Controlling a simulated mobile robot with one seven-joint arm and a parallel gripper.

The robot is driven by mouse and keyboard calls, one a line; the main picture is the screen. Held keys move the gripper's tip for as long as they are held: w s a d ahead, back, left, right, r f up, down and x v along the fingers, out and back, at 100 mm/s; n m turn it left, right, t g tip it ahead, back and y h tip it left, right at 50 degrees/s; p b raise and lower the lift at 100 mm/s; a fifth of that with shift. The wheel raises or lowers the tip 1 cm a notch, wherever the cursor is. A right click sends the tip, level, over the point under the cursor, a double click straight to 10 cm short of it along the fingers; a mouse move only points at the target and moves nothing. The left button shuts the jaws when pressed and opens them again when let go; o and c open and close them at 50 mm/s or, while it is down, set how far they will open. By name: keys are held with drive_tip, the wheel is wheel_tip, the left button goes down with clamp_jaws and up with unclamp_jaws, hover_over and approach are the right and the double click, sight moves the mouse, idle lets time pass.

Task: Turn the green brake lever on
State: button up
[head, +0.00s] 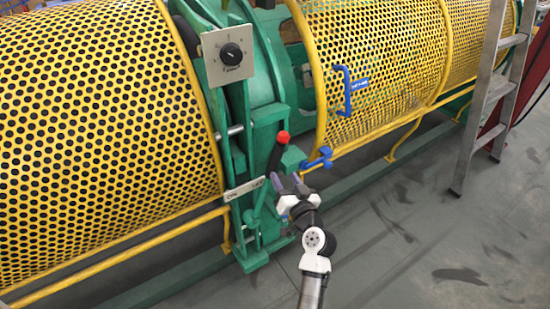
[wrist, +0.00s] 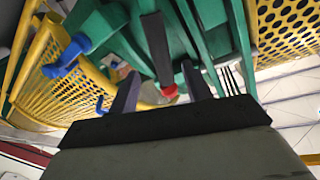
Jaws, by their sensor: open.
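The brake lever (head: 276,156) is a dark green-black arm with a red ball knob (head: 283,137) on top, standing tilted on the green frame in the head view. In the wrist view the lever (wrist: 155,45) and its red knob (wrist: 169,91) appear between the fingers, knob toward me. My gripper (head: 285,180) is open and empty, just in front of the lever and lower than the knob in the head view. I cannot tell whether a finger touches it. A pale label plate (head: 245,189) with lettering is beside the lever's lower part.
Yellow perforated guards (head: 100,130) flank the green frame (head: 250,245). A grey dial box (head: 228,55) is above. A blue handle (head: 348,92) and a blue clamp (head: 318,158) are close on the right. A ladder (head: 490,90) stands farther right. Floor in front is clear.

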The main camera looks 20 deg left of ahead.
sight(277, 164)
drive_tip(key=p+x, duration=0.1)
drive_tip(key=x, duration=0.7)
drive_tip(key=shift+w+a+p, duration=0.25)
drive_tip(key=shift+p, duration=0.1)
clamp_jaws()
